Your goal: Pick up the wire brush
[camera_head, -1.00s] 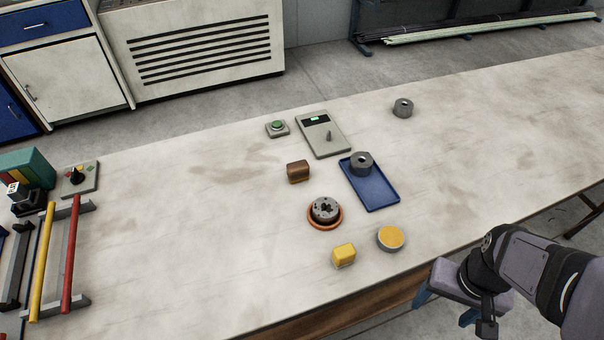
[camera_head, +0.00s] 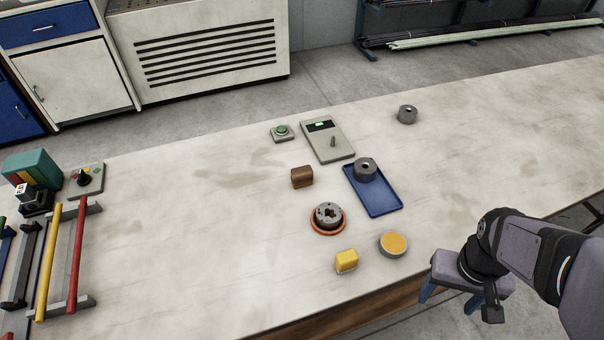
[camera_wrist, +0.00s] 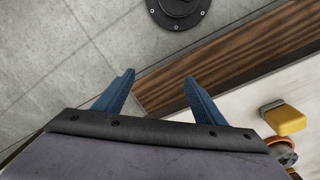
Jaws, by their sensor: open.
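A small brown block (camera_head: 302,177), which looks like the wire brush, lies on the bench left of the blue tray. Its bristles cannot be made out. My gripper (camera_head: 449,296) is open and empty off the bench's front edge, at the lower right, well away from the brown block. In the wrist view the two blue fingers (camera_wrist: 159,78) stand apart with nothing between them. The brown block does not show in that view.
Near the front edge are a yellow block (camera_head: 346,261), a round yellow-topped tin (camera_head: 393,244) and a dark die in an orange ring (camera_head: 328,218). Behind are the blue tray (camera_head: 381,201), a grey panel (camera_head: 327,142) and a green button (camera_head: 282,132). Coloured rods (camera_head: 75,255) are left.

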